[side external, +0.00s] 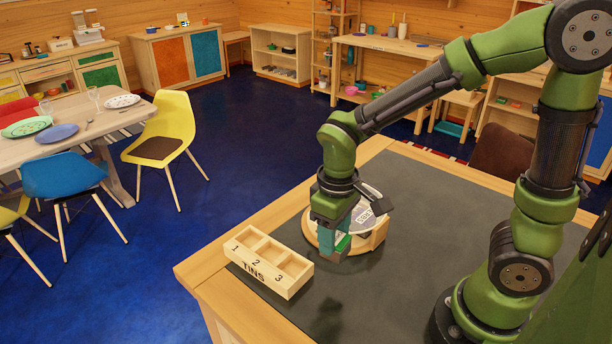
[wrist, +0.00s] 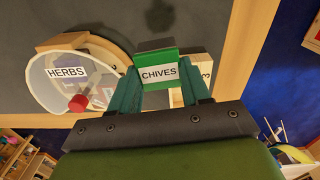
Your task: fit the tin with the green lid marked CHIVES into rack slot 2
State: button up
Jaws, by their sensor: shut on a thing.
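The tin with the green lid marked CHIVES (wrist: 158,74) is between the two teal fingers of my gripper (wrist: 160,88), which is shut on it. In the side external view my gripper (side external: 333,243) points down in front of the round HERBS holder, to the right of the rack. The tin is mostly hidden there. The pale wooden rack marked TINS (side external: 258,277) has slots 1, 2 and 3, and they look empty.
The round wooden holder marked HERBS (side external: 377,241) stands beside and behind my gripper. The wrist view shows its clear cover (wrist: 62,88) and a red-topped item (wrist: 78,102). The dark mat (side external: 400,290) is clear toward the front. The table's wooden edge (side external: 215,290) lies just beyond the rack.

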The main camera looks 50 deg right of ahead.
aim_at(341, 243)
jog(key=shift+s+a+f+m, duration=0.1)
jog(key=shift+s+f+m, duration=0.05)
jog(key=shift+s+f, duration=0.4)
jog(key=shift+s+a+f+m, duration=0.15)
jog(key=shift+s+f, duration=0.2)
jog(key=shift+f, duration=0.3)
jog(key=w+a, duration=0.1)
jog(key=w, duration=0.4)
jog(key=w+a+f, duration=0.1)
jog(key=w, duration=0.4)
jog(key=w+a, duration=0.2)
jog(key=w, duration=0.4)
jog(key=shift+f, duration=0.3)
jog(key=shift+s+f, duration=0.2)
jog(key=shift+f, duration=1.5)
jog(key=shift+f, duration=0.15)
